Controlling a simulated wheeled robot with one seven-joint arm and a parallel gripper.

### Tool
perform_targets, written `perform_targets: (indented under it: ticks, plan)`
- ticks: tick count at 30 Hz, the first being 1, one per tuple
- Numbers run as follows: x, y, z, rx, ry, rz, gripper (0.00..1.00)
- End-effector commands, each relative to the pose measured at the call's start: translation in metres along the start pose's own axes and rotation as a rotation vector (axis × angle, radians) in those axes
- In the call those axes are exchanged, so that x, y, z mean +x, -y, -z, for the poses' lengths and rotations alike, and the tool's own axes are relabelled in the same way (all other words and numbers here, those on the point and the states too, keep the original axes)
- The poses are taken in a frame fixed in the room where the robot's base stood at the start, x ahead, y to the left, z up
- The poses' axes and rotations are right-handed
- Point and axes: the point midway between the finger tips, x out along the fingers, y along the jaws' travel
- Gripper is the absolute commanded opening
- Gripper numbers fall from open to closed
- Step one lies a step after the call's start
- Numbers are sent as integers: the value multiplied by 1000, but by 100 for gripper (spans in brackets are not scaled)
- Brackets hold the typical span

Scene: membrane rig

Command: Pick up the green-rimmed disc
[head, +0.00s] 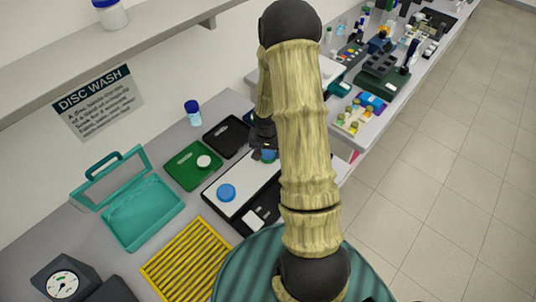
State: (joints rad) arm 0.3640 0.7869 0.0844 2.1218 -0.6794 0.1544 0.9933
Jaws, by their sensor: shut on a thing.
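My gripper (264,150) is in the head view, pointing down over the right part of the white board, partly hidden by my arm. It is shut on a small disc with a blue-green edge (268,157), which I take to be the green-rimmed disc. Only a little of this disc shows, and I cannot tell whether it touches the board. A blue disc (227,192) lies on the white board (240,208), left of my gripper. A white disc (203,161) lies on the green tray (180,172).
A black tray (227,135) and a blue-capped bottle (193,113) stand behind. An open teal case (142,213), a yellow rack (187,262) and a dial gauge (63,286) are at left. A crowded bench (385,70) extends far right. A shelf (150,35) overhangs the wall.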

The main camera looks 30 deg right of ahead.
Motion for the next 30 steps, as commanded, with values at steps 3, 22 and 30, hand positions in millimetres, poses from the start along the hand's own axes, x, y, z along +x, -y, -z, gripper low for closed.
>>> perform_targets:
  ticks: [3,22,30]
  plan:
    - [-1,0,0,1,-1,0,31]
    - [-90,0,12,2,-5,-1,31]
    - [-100,0,12,0,-1,-1,31]
